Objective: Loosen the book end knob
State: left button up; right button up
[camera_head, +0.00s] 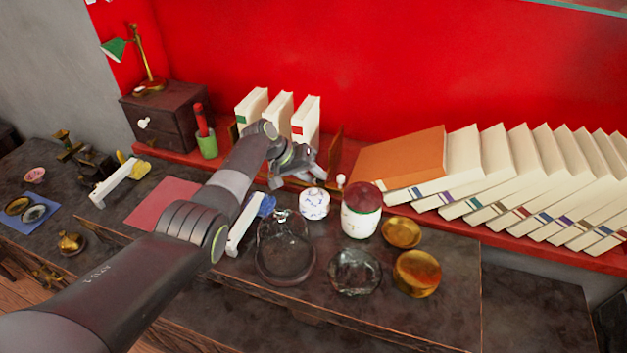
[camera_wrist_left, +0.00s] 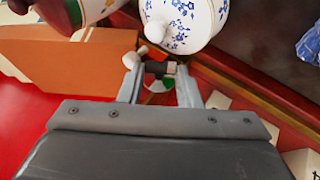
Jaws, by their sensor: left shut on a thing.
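The book end stands at the back of the table, with a wooden end panel (camera_head: 335,150) right of several upright cream books (camera_head: 278,112). My left gripper (camera_head: 308,174) is low in front of these books, beside that panel. In the left wrist view its two fingers (camera_wrist_left: 160,72) are shut around the small book end knob (camera_wrist_left: 168,68), which is partly hidden between the tips. A white round-ended piece (camera_wrist_left: 133,57) shows by the left fingertip; it also shows right of the gripper in the head view (camera_head: 341,180). My right gripper is not in view.
A blue-and-white porcelain pot (camera_head: 314,204), a red-lidded jar (camera_head: 361,212), a glass teapot (camera_head: 286,255) and brass bowls (camera_head: 401,232) stand close in front. An orange book (camera_head: 398,165) and leaning books (camera_head: 520,185) are to the right. A green cup (camera_head: 207,146) stands left.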

pick_arm(q)
jog(key=shift+f, duration=0.1)
dwell(0.5)
jog(key=o, duration=1)
jog(key=v, duration=0.8)
jog(key=b+v, duration=0.1)
jog(key=v, duration=0.8)
jog(key=shift+a, duration=0.45)
